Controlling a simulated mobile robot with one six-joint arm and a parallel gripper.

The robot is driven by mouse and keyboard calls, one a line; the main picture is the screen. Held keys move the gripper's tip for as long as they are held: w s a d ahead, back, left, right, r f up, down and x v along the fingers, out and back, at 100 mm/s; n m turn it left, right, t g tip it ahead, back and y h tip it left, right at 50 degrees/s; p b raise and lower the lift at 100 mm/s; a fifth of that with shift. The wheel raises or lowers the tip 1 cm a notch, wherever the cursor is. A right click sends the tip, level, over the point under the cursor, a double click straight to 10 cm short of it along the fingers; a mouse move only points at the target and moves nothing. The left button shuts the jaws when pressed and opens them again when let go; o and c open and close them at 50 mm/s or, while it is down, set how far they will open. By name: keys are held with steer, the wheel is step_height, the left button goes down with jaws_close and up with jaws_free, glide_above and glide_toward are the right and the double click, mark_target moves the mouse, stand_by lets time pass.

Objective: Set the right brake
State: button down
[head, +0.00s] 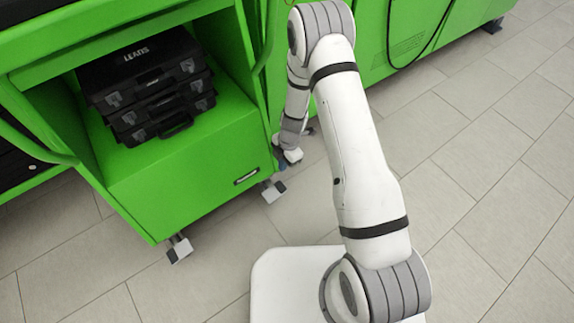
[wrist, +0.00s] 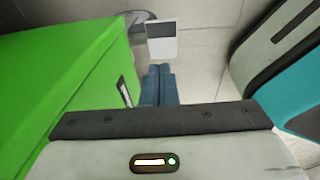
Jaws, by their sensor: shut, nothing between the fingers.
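The green cart (head: 190,190) stands at the left in the head view and fills the left of the wrist view (wrist: 60,75). Its right front caster, with a pale and dark grey brake pedal (head: 273,190), is under its right corner. The pedal shows at the top middle of the wrist view (wrist: 162,48). My gripper's blue fingers (wrist: 160,68) are shut and empty, with their tips just below the pedal in the wrist view; I cannot tell whether they touch it. In the head view, my wrist hangs beside the cart's right corner, and the fingertips are hard to make out.
The left front caster (head: 180,248) is under the cart's other front corner. Black cases (head: 150,90) are stacked on the cart's shelf. A green bench (head: 400,40) with a hanging black cable runs behind my arm. The tiled floor (head: 480,190) at the right is clear.

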steer(key=b, duration=0.3)
glide_toward(280, 186)
steer(key=x, duration=0.5)
steer(key=shift+s+a+f, duration=0.15)
steer(key=shift+f, duration=0.4)
